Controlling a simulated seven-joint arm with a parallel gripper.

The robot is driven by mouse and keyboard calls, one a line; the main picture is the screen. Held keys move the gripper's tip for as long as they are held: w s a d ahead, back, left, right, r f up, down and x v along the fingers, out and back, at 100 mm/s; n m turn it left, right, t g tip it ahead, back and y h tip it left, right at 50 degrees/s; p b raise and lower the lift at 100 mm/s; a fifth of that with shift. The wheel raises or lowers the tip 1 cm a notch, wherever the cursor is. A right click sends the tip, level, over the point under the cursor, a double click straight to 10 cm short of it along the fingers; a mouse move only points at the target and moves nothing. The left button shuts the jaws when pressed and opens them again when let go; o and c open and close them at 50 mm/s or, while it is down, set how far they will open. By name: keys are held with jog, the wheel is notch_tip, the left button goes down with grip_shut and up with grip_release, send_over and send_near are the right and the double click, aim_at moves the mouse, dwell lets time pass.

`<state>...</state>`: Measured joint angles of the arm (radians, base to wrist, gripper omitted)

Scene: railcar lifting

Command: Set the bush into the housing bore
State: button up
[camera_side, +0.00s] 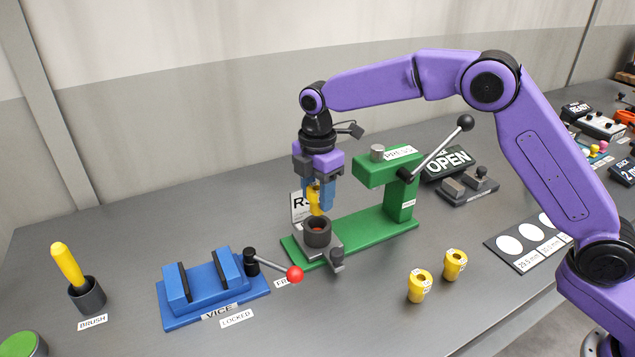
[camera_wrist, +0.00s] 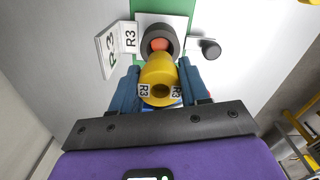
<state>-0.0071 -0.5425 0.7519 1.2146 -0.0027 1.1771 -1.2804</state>
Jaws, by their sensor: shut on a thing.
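A yellow bush (camera_side: 314,198) is held between the blue fingers of my gripper (camera_side: 320,197). In the wrist view the bush (camera_wrist: 159,75) shows R3 labels on its near face, with the fingers closed on both sides. The dark round housing (camera_side: 317,232) sits on a grey fixture on the green press base, just below the bush. In the wrist view the housing (camera_wrist: 158,40) lies beyond the bush, with a reddish bore inside. The bush appears above the housing; whether it touches the rim is hidden by the fingers and the angle.
The green press (camera_side: 385,170) with its lever stands right behind the housing. An R3 card (camera_wrist: 118,45) stands beside it. Two more yellow bushes (camera_side: 419,286) (camera_side: 455,265) stand at front right. A blue vice (camera_side: 212,285) with a red-knobbed lever is at left.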

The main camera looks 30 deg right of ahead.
aim_at(318, 212)
jog(key=shift+f, duration=0.95)
jog(key=shift+f, duration=1.7)
dwell(1.0)
jog(key=o, duration=1.2)
jog(key=shift+o, duration=0.2)
notch_tip(318, 212, up, 16)
jog(key=shift+r, duration=0.65)
